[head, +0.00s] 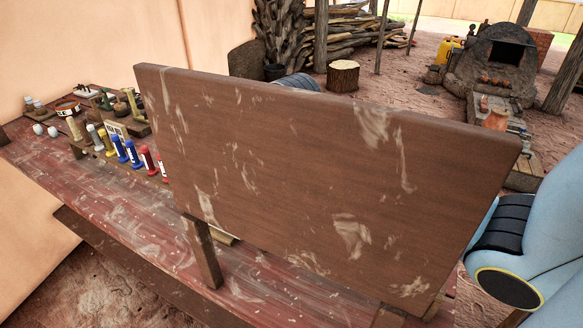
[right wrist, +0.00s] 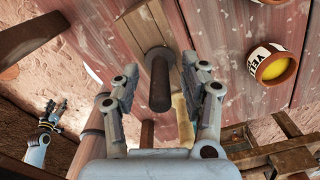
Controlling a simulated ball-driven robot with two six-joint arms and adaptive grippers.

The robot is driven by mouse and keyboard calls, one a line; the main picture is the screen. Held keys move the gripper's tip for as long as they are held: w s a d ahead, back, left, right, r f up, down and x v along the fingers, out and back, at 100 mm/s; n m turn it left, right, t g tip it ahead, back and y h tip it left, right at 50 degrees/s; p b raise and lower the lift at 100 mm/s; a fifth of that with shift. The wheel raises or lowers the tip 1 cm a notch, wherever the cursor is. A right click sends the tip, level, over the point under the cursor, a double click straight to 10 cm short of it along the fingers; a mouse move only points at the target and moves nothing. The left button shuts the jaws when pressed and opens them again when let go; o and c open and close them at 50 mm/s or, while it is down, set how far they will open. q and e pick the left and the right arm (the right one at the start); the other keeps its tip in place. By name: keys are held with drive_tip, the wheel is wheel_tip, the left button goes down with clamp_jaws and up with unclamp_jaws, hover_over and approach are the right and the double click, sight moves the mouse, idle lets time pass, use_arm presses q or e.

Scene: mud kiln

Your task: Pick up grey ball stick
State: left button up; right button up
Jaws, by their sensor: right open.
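My right gripper (right wrist: 160,88) is open in the right wrist view. A dark grey-brown round stick or handle (right wrist: 159,85) stands out between its two fingers, with a gap on both sides. It projects from a pale wooden piece (right wrist: 147,25) on the red plank table. I cannot tell whether it is the grey ball stick, as no ball shows on it. A small grey gripper (right wrist: 47,115) on a pale blue arm, seemingly my left one, shows at the lower left. Its jaws are too small to read. Neither gripper shows in the head view.
A big brown board (head: 320,170) stands over the red table (head: 120,225) and hides much of it. Several coloured bottles (head: 133,152) and small tools stand at the table's left. A yellow-filled pot (right wrist: 275,66) is right of my right gripper. A kiln (head: 495,65) stands behind.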

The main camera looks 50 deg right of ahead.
drive_tip(key=shift+f, duration=0.1)
drive_tip(key=shift+c, duration=0.4)
clamp_jaws()
drive_tip(key=shift+r, duration=0.6)
wheel_tip(320, 180, up, 5)
drive_tip(key=shift+f+p, duration=0.2)
drive_tip(key=shift+p, duration=0.3)
wheel_tip(320, 180, up, 12)
drive_tip(key=p, duration=1.2)
